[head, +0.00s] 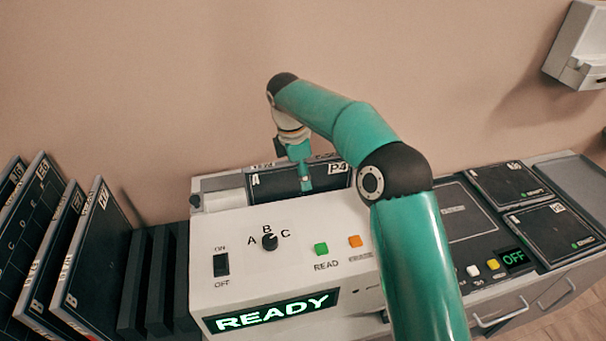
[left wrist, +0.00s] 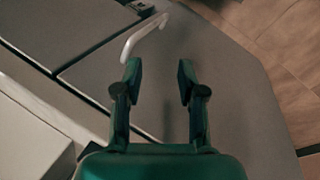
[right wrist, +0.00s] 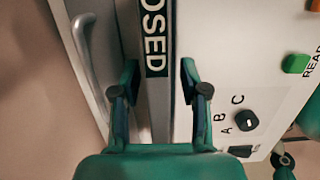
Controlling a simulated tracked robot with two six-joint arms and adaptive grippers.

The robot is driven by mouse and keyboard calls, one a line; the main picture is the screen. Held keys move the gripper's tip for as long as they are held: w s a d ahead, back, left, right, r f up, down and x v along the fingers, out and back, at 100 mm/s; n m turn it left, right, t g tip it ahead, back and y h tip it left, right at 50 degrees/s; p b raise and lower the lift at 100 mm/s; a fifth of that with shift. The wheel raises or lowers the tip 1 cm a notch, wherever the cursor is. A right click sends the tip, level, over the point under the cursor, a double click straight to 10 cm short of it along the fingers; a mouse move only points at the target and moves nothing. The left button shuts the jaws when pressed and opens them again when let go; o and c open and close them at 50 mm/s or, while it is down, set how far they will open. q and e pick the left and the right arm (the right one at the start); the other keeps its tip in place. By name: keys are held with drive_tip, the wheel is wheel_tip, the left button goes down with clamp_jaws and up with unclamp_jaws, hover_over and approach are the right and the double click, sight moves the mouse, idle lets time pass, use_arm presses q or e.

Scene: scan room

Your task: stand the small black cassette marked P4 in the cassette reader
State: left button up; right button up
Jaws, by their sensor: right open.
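The small black cassette (head: 274,186), marked A and P4, stands upright in the slot behind the panel of the white cassette reader (head: 300,222). The reader's display reads READY. In the right wrist view a dark edge with the letters OSED (right wrist: 155,40) runs between the fingers, seemingly the cassette's top edge. My right gripper (head: 304,180) is open, with its fingers on either side of the cassette's top; I cannot tell whether they touch it. The cassette's lower part is hidden behind the panel. My left gripper (left wrist: 157,78) is open and empty above a grey surface.
Large dark cassettes (head: 84,262) stand in a rack at the left. More flat cassettes (head: 510,183) lie on the right counter, beside a display reading OFF (head: 514,258). A wall box (head: 582,50) hangs at the upper right. The wall is close behind the reader.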

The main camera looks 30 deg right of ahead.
drive_tip(key=shift+w+a+r, duration=0.1)
drive_tip(key=shift+a+r, duration=0.1)
drive_tip(key=shift+r, duration=1)
drive_tip(key=shift+a+r, duration=0.15)
drive_tip(key=shift+r, duration=1.05)
drive_tip(key=shift+w+a+r, duration=0.1)
drive_tip(key=shift+a+r, duration=0.1)
drive_tip(key=shift+r, duration=1)
wheel_tip(320, 180, up, 6)
drive_tip(key=p, duration=0.8)
drive_tip(key=shift+s, duration=0.1)
